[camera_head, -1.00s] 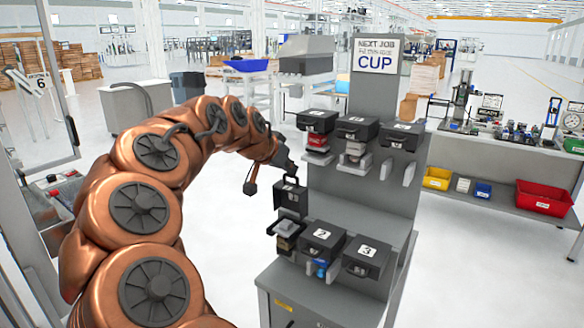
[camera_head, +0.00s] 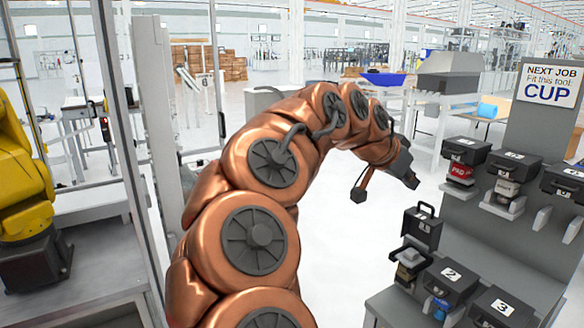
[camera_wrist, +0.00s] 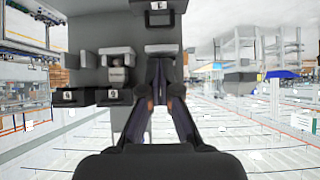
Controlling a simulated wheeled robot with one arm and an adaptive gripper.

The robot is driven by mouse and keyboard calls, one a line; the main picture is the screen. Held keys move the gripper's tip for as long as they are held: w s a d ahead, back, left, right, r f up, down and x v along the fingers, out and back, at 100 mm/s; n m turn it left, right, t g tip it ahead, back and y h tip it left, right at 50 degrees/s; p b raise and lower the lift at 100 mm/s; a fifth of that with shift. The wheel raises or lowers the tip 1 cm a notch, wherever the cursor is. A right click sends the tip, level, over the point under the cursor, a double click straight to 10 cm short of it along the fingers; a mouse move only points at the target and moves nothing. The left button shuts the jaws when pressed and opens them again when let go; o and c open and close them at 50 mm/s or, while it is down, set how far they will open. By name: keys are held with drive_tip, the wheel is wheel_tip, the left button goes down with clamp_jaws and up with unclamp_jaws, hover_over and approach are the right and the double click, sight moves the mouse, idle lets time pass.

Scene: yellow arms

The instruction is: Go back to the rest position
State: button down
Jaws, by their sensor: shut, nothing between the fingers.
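My gripper (camera_head: 411,180) is at the end of my copper-coloured arm, in the air to the left of the grey tool stand (camera_head: 470,262). It is apart from the stand and carries nothing. In the wrist view the two dark fingers (camera_wrist: 160,82) reach forward, with the stand behind them, upside down. An open black case (camera_head: 421,229) stands at the left end of the stand's lower row, its lid up. Beside it are closed cases numbered 2 (camera_head: 450,277) and 3 (camera_head: 503,307).
The upper row holds several black cases, one above a red tool (camera_head: 461,171). A sign (camera_head: 550,84) reads CUP. A glass-panelled frame (camera_head: 150,120) and a yellow arm (camera_head: 22,165) are at the left. Open floor (camera_head: 330,200) lies between my arm and the stand.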

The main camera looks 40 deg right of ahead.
drive_tip(key=shift+a, duration=0.1)
drive_tip(key=a+f+n+t+y, duration=0.1)
drive_tip(key=a+f+n+y, duration=0.15)
drive_tip(key=a+f, duration=0.4)
drive_tip(key=a+f+n+y, duration=0.2)
drive_tip(key=a+f+n, duration=0.15)
drive_tip(key=a, duration=0.65)
drive_tip(key=a+f+n+t+y, duration=0.1)
drive_tip(key=a+f+n+y, duration=0.1)
drive_tip(key=a+f+n, duration=0.45)
drive_tip(key=s+a+f+n+g+y, duration=0.1)
drive_tip(key=s+a+f+n, duration=0.2)
drive_tip(key=s+a, duration=0.3)
drive_tip(key=s+a+f+n+g+y, duration=0.1)
drive_tip(key=s+a+f+n, duration=0.3)
drive_tip(key=a, duration=0.6)
drive_tip(key=shift+s+a+f+g+y, duration=0.3)
drive_tip(key=shift+s+f+g+y, duration=0.1)
drive_tip(key=shift+s+f+y, duration=0.45)
drive_tip(key=shift+r, duration=0.1)
